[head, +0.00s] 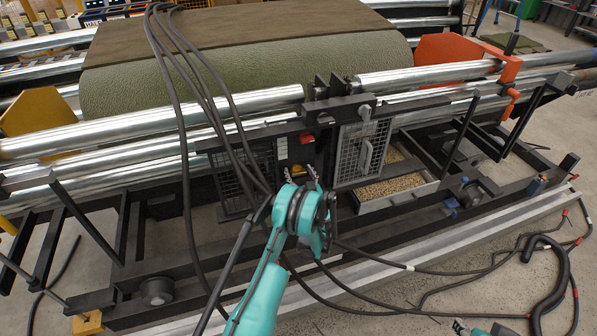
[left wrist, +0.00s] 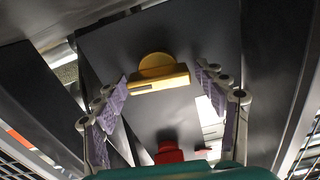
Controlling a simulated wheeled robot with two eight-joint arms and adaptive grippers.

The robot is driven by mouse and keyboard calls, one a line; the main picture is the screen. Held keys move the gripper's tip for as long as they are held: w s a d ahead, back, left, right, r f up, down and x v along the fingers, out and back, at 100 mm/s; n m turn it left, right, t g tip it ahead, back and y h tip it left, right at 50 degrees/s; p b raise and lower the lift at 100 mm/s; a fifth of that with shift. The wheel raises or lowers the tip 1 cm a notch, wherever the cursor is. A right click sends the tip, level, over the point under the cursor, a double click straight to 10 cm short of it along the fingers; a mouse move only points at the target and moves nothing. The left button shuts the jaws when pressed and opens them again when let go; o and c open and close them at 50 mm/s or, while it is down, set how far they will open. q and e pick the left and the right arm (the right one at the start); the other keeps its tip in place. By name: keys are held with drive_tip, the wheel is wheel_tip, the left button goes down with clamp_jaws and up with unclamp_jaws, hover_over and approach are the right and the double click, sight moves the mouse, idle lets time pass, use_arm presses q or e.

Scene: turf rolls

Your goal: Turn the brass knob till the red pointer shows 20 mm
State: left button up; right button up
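In the left wrist view a yellow brass-coloured knob (left wrist: 160,72), with a rounded top and a straight bar, sits on a dark plate (left wrist: 117,45). A red part (left wrist: 182,152) lies below it, partly hidden by my gripper; I cannot tell whether it is the pointer. No scale reading is legible. My left gripper (left wrist: 163,98) is open, its purple-padded fingers apart on either side of the knob's lower area, not visibly touching it. In the head view my left gripper (head: 303,182) is at the machine's front frame, below a small red part (head: 307,138).
A mesh door (head: 360,150) stands right of my gripper, above a tray of granules (head: 438,184). Black hoses (head: 183,130) hang across the front. A green turf roll (head: 240,75) lies behind the steel rollers (head: 430,75). A teal part of mine (head: 480,331) shows at the bottom edge.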

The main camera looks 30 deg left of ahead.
use_arm(q)
drive_tip(key=c, duration=0.8)
drive_tip(key=shift+m, duration=0.3)
drive_tip(key=m, duration=0.2)
drive_tip(key=shift+w+m, duration=0.1)
drive_tip(key=shift+m, duration=0.3)
drive_tip(key=m, duration=0.3)
drive_tip(key=shift+f+m, duration=0.1)
drive_tip(key=shift+m, duration=0.3)
drive_tip(key=m, duration=0.6)
drive_tip(key=shift+w+d+f, duration=0.1)
drive_tip(key=shift+w, duration=0.05)
drive_tip(key=m, duration=0.3)
drive_tip(key=shift+f+m, duration=0.1)
drive_tip(key=shift+m, duration=0.3)
drive_tip(key=m, duration=0.3)
drive_tip(key=shift+f+m, duration=0.1)
drive_tip(key=shift+m, duration=0.3)
drive_tip(key=m, duration=0.6)
drive_tip(key=shift+f+m, duration=0.1)
drive_tip(key=shift+m, duration=0.3)
